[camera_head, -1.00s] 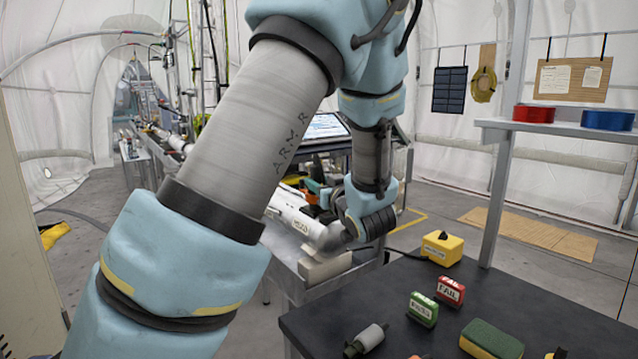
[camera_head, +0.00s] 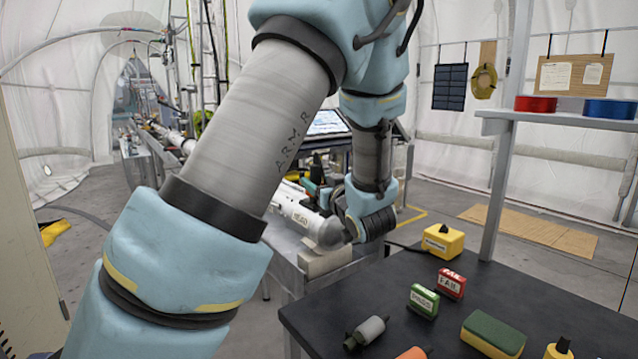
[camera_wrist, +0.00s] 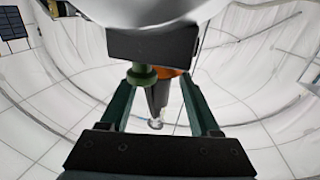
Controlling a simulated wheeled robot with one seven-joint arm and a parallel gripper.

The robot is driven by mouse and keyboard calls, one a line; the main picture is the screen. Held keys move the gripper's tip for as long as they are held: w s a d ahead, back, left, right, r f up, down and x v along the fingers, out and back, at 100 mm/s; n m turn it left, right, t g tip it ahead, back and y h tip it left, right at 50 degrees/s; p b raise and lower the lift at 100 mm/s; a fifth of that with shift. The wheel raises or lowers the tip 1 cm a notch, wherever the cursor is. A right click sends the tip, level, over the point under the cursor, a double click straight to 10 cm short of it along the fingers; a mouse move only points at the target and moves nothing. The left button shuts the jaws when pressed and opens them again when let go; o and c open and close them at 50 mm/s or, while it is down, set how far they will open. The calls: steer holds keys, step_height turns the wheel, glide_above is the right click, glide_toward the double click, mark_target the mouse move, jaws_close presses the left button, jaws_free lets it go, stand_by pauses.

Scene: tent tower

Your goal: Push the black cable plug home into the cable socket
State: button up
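My gripper (camera_wrist: 158,100) shows in the wrist view with two dark green fingers spread to either side. A black tapered piece (camera_wrist: 157,95), which looks like the cable plug, lies between them, with an orange part (camera_wrist: 172,72) behind its upper end. A dark block and a white rounded body hide the fingertips, so I cannot tell whether they grip it. In the head view my wrist is above the bench beside a white labelled tube, and green and orange parts (camera_head: 314,184) show there. I cannot make out the cable socket or any plug-socket contact.
The dark table (camera_head: 400,290) at front right holds a yellow block (camera_head: 443,243), a red FAIL block (camera_head: 451,284), a green block (camera_head: 424,301), a grey cylinder (camera_head: 368,331) and a sponge (camera_head: 493,333). A shelf post (camera_head: 505,160) rises at its back. The white tube (camera_head: 300,213) lies on the metal bench.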

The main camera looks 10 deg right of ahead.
steer(key=shift+o, duration=0.4)
steer(key=shift+s, duration=0.1)
steer(key=shift+s+d, duration=0.1)
steer(key=shift+s, duration=0.2)
steer(key=b+v, duration=0.2)
steer(key=v, duration=0.8)
